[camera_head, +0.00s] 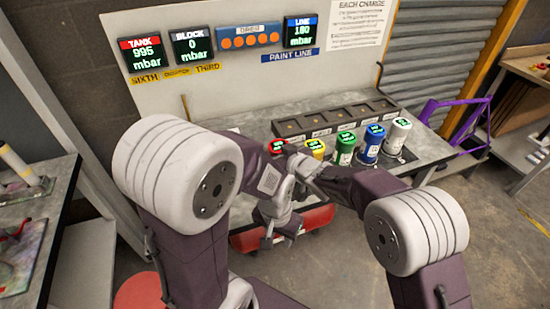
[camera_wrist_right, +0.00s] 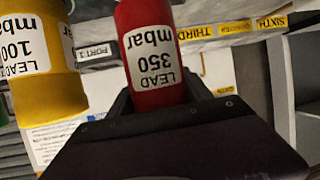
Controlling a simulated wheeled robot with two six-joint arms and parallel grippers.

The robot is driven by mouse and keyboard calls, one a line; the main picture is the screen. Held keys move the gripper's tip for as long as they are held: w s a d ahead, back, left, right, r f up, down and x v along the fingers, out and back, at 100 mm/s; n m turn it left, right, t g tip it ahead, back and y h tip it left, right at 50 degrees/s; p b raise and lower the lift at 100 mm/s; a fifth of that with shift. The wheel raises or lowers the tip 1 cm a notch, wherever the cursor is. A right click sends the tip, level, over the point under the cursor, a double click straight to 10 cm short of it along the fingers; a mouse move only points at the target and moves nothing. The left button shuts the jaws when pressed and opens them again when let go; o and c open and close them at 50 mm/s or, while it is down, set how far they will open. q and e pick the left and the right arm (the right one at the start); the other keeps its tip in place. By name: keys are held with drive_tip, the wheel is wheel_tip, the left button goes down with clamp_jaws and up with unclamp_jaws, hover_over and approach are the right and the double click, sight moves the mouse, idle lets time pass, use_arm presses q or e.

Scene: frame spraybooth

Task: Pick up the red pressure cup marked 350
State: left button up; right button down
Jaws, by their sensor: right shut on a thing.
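The red pressure cup (camera_wrist_right: 153,60) fills the middle of the right wrist view, its label reading LEAD 350 mbar upside down. My right gripper (camera_wrist_right: 155,98) is shut on it, with a finger at each side. In the head view the red cup (camera_head: 277,146) shows its green-lit top at the left end of the cup row, partly hidden by my arms. My left gripper (camera_head: 277,237) hangs in front of the bench, empty, its fingers apart.
A yellow cup (camera_head: 316,148) stands close right of the red one, then green (camera_head: 345,147), blue (camera_head: 370,143) and white (camera_head: 397,135) cups. A dark row of ports (camera_head: 335,118) lies behind them. A red object (camera_head: 318,217) sits below the bench edge.

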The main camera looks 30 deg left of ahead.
wheel_tip(320, 180, up, 15)
drive_tip(key=p, duration=0.7)
drive_tip(key=shift+s+a, duration=0.1)
